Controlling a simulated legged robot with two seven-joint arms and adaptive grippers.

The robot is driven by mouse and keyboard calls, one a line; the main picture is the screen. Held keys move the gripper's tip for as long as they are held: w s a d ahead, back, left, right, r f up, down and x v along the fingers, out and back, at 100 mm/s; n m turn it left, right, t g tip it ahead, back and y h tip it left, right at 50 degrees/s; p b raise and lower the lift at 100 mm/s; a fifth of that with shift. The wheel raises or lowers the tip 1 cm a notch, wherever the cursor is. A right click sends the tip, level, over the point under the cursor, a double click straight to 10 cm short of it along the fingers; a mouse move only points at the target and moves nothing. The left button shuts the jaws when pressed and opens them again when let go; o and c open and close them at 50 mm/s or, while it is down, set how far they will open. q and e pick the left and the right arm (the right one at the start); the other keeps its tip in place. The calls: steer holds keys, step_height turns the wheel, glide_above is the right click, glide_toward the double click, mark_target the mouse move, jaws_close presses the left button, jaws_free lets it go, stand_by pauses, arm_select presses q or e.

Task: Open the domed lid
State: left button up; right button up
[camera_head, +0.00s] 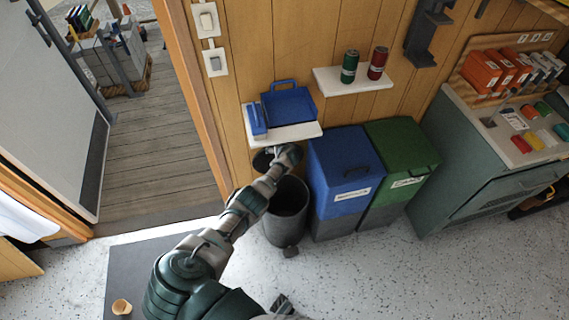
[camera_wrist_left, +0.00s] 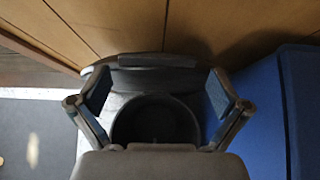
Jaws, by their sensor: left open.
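The grey round bin (camera_head: 289,212) stands on the floor against the wooden wall, with its dark mouth uncovered. Its dark domed lid (camera_head: 263,159) is tilted up at the back, partly hidden by my left arm in the head view. In the left wrist view the raised lid (camera_wrist_left: 155,78) stands near the wall behind the bin's open mouth (camera_wrist_left: 155,122). My left gripper (camera_wrist_left: 158,95) is open, its fingers apart on either side over the mouth and in front of the lid. Contact with the lid cannot be told.
A blue bin (camera_head: 341,170) and a green bin (camera_head: 400,158) stand to the right. An open doorway lies left.

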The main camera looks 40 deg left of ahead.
arm_select(q)
steer(key=s+d+r, duration=0.2)
steer(key=s+d, duration=0.8)
steer(key=d, duration=0.1)
steer(key=shift+d, duration=0.15)
stand_by(0.3)
